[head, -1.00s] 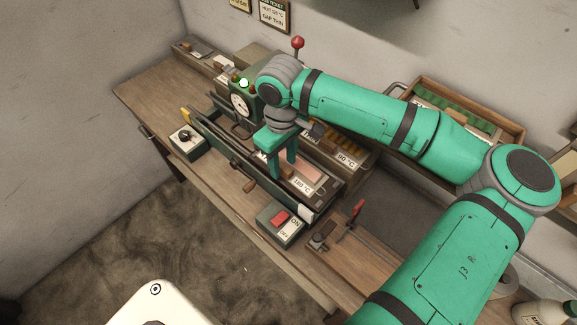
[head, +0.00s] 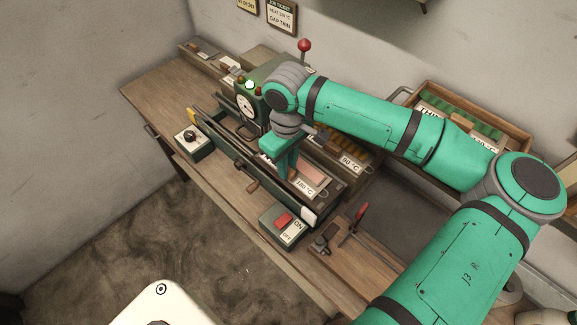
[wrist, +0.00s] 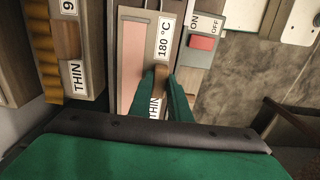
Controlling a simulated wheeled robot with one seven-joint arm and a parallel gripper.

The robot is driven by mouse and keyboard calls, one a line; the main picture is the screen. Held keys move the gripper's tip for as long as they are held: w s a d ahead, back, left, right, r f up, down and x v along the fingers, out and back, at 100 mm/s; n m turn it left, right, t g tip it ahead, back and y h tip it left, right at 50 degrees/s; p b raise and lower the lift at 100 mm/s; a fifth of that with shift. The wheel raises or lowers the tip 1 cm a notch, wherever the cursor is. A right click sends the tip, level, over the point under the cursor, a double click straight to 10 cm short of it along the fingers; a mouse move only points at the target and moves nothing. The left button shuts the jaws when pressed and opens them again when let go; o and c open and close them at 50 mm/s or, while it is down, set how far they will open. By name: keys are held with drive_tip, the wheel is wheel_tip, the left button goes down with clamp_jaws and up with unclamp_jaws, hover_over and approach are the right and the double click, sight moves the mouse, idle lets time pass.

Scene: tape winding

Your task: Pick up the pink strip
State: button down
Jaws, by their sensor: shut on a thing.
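The pink strip (head: 311,175) lies in the long dark bench machine, beside a 180 °C label. It also shows in the wrist view (wrist: 131,55) as a pale pink panel. A brown wooden grip (wrist: 161,76) stands between the 180 °C label and a partly hidden THIN label on the same piece. My gripper (head: 287,175) reaches down over the machine. In the wrist view its green fingers (wrist: 164,88) are shut on the wooden grip of the strip piece. The fingers hide part of the strip's near end. I cannot see any gap under the piece.
A piece marked 90 °C (head: 352,160) with yellow-brown ribs lies just behind. A tray with green pieces (head: 459,111) is at the back right. A red-handled clamp (head: 356,218) stands right of the switch.

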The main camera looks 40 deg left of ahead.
drive_tip(key=shift+r, duration=0.4)
wheel_tip(320, 180, up, 2)
drive_tip(key=shift+s+r, duration=0.1)
drive_tip(key=shift+r, duration=0.05)
drive_tip(key=s+d+r, duration=0.1)
drive_tip(key=s+r, duration=0.8)
drive_tip(key=s, duration=0.4)
drive_tip(key=shift+s+d+r, duration=0.2)
drive_tip(key=shift+s+r, duration=0.05)
drive_tip(key=shift+s, duration=0.05)
